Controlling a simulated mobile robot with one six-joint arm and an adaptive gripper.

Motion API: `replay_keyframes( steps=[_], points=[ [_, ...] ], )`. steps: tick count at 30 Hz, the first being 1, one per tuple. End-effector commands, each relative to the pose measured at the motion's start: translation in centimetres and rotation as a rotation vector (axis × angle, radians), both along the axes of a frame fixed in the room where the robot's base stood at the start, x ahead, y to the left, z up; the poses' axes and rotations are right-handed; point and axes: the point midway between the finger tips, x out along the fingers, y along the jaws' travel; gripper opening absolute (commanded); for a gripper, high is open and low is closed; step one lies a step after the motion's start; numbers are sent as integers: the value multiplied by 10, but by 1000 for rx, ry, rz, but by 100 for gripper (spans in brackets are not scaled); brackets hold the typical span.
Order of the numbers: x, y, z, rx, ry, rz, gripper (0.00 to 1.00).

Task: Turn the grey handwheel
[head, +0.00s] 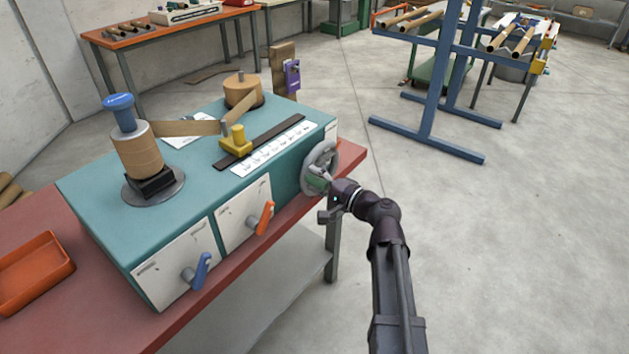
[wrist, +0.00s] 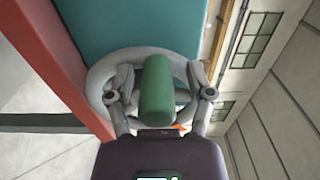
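The grey handwheel (head: 306,172) is on the right end of the teal winder (head: 100,190). Its rim (wrist: 98,76) also shows behind my gripper in the wrist view. A green handle (wrist: 157,90) stands out from the wheel, low on it in the head view (head: 317,183). My gripper (head: 324,184) is at the handle, and in the wrist view its two fingers (wrist: 160,75) stand on either side of it. Part of the wheel is hidden behind the handle and fingers.
The winder stands on a red bench (head: 352,165). An orange lever (head: 265,217) and a blue lever (head: 197,272) stick out from its front. An orange tray (head: 35,272) lies at the left. A blue rack (head: 430,90) stands behind; the floor at right is clear.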

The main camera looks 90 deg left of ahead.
Motion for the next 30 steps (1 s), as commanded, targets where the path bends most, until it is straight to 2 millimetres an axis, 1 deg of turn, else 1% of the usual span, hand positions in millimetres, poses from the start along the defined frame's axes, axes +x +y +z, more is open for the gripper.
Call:
replay_keyframes(
  steps=[10, 16, 23, 30],
  points=[
    [2, -1, 0, -1, -1, -1, 70],
    [11, -8, 0, -1, -1, -2, 70],
    [35, -26, 0, -1, -1, -3, 70],
    [68, -49, 0, -1, -1, -3, 70]
  ],
)
